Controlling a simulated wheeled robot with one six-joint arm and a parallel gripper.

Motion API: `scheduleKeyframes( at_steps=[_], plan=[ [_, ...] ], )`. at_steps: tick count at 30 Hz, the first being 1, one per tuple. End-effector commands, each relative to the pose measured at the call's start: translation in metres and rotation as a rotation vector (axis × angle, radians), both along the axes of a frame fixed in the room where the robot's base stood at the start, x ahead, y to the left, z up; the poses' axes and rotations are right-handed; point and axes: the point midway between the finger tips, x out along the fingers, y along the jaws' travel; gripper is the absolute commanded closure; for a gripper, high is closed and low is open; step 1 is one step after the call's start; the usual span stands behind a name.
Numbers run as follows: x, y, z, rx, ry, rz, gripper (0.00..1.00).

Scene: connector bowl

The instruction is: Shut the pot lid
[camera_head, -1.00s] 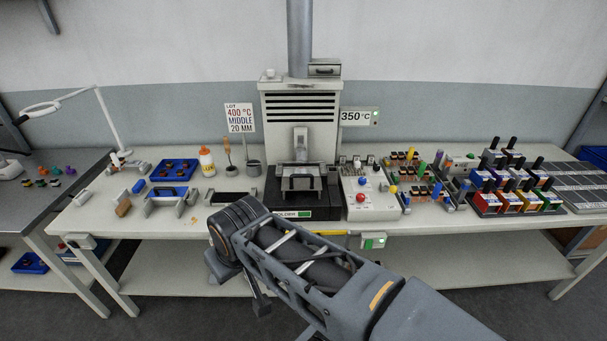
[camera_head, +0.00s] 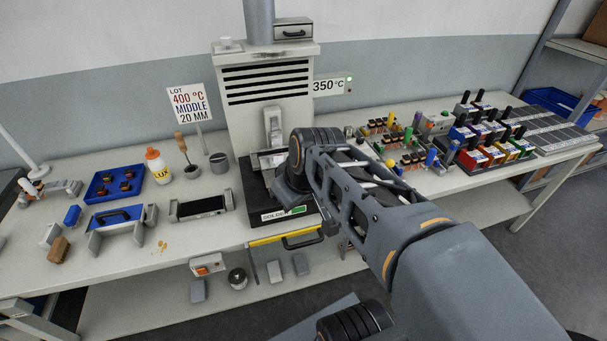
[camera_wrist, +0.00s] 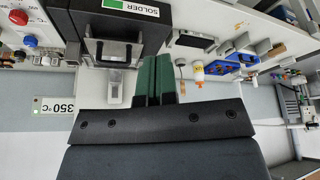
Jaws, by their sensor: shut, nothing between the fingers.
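The solder pot stands mid-bench: a black base (camera_head: 262,208) with a SOLDER label under a vented grey housing (camera_head: 265,90). An upright light grey piece (camera_head: 272,125) stands at its back; I cannot tell whether it is the lid. My arm hides much of the pot in the head view. In the wrist view the black body (camera_wrist: 155,30), a grey framed opening (camera_wrist: 118,52) and the pale upright piece (camera_wrist: 114,90) show upside down. My gripper (camera_wrist: 153,62) is shut and empty, its green fingers beside the pot in the picture. Its fingertips are hidden in the head view.
Connector racks (camera_head: 490,140) fill the right. A yellow bar (camera_head: 285,236) and a handle (camera_head: 302,239) sit at the front edge.

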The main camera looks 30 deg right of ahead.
Motion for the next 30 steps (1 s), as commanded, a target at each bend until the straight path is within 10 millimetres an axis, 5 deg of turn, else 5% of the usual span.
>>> scheduleKeyframes(
  at_steps=[1, 3, 12, 18, 30],
  plan=[
    [0.011, -0.010, -0.021, -0.003, -0.008, 0.064, 1.00],
    [0.025, -0.022, -0.027, -0.013, -0.038, 0.181, 1.00],
    [0.074, -0.085, -0.045, -0.114, -0.244, 0.611, 1.00],
    [0.089, -0.114, -0.048, -0.198, -0.357, 0.778, 1.00],
    [0.117, -0.112, -0.076, -0.238, -0.402, 0.852, 1.00]
  ],
)
